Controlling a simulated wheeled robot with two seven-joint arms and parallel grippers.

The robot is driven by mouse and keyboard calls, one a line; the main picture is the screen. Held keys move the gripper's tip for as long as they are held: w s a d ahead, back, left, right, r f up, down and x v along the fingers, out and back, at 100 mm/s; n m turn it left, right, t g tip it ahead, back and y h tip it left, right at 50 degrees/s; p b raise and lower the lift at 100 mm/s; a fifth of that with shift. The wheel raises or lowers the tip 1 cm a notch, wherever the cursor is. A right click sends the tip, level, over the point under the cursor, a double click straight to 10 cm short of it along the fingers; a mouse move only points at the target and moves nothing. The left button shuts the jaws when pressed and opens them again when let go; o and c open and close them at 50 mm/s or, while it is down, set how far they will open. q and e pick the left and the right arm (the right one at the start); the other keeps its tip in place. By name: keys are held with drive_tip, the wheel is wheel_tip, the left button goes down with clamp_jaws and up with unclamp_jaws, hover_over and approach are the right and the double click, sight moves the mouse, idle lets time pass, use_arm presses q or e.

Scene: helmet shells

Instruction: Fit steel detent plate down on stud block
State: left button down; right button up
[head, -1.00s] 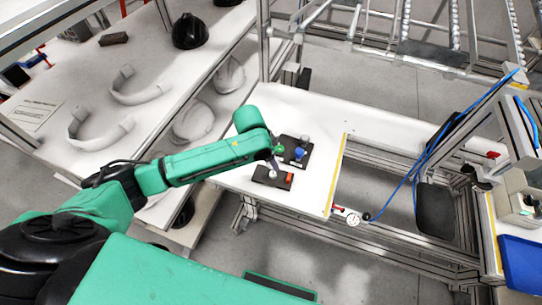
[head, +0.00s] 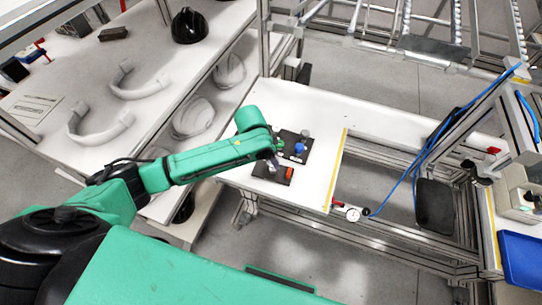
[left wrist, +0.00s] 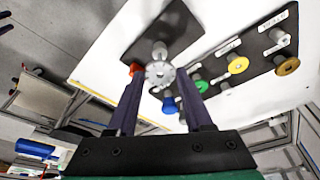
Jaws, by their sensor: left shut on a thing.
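My left gripper (left wrist: 157,78) is shut on the steel detent plate (left wrist: 158,74), a small grey notched disc, in the left wrist view. The disc appears in front of a grey stud (left wrist: 159,49) on the dark stud block (left wrist: 172,24). Whether the disc touches the stud, I cannot tell. My right gripper is not in view.

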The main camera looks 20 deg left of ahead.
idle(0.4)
use_arm(q)
drive_tip(key=shift+p, duration=0.4)
idle(0.4)
drive_tip(key=shift+r+p, duration=0.1)
drive_tip(key=shift+p, duration=0.3)
drive_tip(key=shift+f, duration=0.2)
drive_tip(key=shift+f+b, duration=0.3)
drive_tip(key=shift+f, duration=0.05)
